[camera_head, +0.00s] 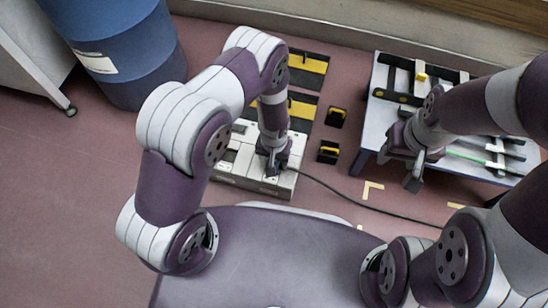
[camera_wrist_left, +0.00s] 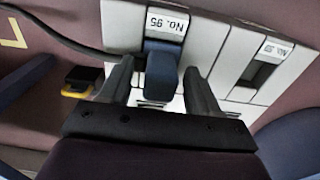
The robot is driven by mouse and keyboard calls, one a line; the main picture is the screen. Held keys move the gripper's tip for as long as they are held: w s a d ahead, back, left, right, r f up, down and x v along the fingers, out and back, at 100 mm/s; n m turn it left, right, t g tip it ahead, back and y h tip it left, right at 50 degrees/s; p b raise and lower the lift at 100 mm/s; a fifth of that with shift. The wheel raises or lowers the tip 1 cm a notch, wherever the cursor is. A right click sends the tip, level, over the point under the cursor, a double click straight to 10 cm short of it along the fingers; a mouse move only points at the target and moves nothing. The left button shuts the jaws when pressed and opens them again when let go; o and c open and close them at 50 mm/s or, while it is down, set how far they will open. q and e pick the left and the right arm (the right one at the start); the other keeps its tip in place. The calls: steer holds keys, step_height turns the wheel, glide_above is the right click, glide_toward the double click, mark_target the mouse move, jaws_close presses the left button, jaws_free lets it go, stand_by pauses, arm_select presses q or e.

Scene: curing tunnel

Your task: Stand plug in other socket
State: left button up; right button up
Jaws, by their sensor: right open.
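The blue plug (camera_wrist_left: 161,72) stands in the socket labelled No. 95 (camera_wrist_left: 165,22) of the white socket box (camera_head: 236,163). A black cable (camera_head: 345,198) runs from the box across the floor to the right. My left gripper (camera_head: 270,166) is over the box; in the left wrist view its fingers (camera_wrist_left: 158,68) are open on either side of the plug, with gaps visible. A second socket (camera_wrist_left: 258,70) with a dark, empty slot lies right of the plug; its label is hard to read. My right gripper (camera_head: 400,167) is open and empty at the bench.
A low bench (camera_head: 368,142) with black racks and a green rod stands at the right. Small black blocks with yellow handles (camera_head: 328,152) sit between box and bench. A blue drum (camera_head: 125,55) stands at the upper left. Floor left of my left arm is clear.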

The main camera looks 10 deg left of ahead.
arm_select(q)
steer(key=a+r+p, duration=0.2)
steer(key=r+p, duration=0.2)
steer(key=r, duration=0.9)
steer(key=a+r+p, duration=0.2)
steer(key=r+p, duration=0.2)
steer(key=r, duration=0.9)
steer(key=s+a+r, duration=0.2)
steer(key=s+r, duration=0.2)
steer(key=r, duration=0.1)
steer(key=s+a+r+t, duration=0.1)
steer(key=s+a+r, duration=0.2)
steer(key=s+r, duration=0.1)
steer(key=shift+a+r+n, duration=0.3)
steer(key=shift+r+n, duration=0.1)
steer(key=shift+r, duration=0.45)
arm_select(e)
step_height(320, 180, up, 8)
